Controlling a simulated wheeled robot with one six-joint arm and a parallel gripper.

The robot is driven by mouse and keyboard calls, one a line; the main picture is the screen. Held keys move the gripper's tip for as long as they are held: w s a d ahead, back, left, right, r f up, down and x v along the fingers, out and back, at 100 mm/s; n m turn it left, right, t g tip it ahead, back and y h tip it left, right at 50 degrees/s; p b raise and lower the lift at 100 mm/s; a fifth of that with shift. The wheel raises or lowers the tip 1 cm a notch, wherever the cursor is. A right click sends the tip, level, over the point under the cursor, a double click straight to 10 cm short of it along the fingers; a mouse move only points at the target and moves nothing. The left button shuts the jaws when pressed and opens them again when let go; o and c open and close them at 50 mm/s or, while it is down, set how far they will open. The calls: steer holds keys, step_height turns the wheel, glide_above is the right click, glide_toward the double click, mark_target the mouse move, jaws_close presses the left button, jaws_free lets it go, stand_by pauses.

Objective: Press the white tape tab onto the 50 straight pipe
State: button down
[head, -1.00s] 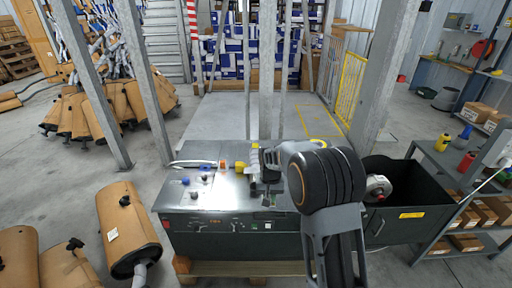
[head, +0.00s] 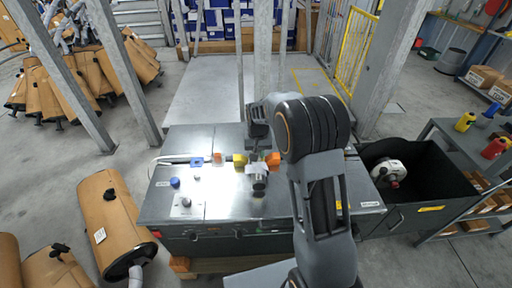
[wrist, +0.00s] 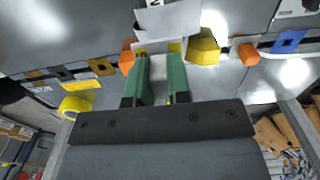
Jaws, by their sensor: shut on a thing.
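My gripper (wrist: 160,62) has two green fingers, close together and pointing at the bench top. They are shut on the white tape tab (wrist: 170,20), which shows as a pale sheet at and beyond the fingertips. In the head view the white tab (head: 256,168) lies between a yellow block and an orange block, below my wrist. A small grey cylindrical part (head: 260,184) sits just in front of it. It may be the straight pipe, but I cannot read a size. I cannot tell whether tab and pipe touch.
The metal bench (head: 225,205) carries a yellow block (head: 239,160), orange blocks (head: 273,158), a blue piece (head: 197,162) and knobs. A dark open bin (head: 430,185) stands at the right. Brown mufflers (head: 115,222) lie at the left. Grey posts (head: 262,60) rise behind the bench.

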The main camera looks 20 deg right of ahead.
mark_target(258, 172)
steer(key=shift+d+f+b, duration=0.1)
steer(key=shift+f+b, duration=0.25)
steer(key=shift+f, duration=0.1)
steer(key=shift+f+b, duration=2.15)
steer(key=shift+f, duration=0.95)
steer(key=shift+s+f, duration=0.1)
steer(key=shift+f, duration=0.35)
steer(key=shift+r, duration=0.15)
steer(key=shift+r, duration=0.4)
steer(key=shift+f, duration=0.35)
steer(key=shift+r+p, duration=2.45)
steer(key=shift+r, duration=0.95)
steer(key=shift+f, duration=0.1)
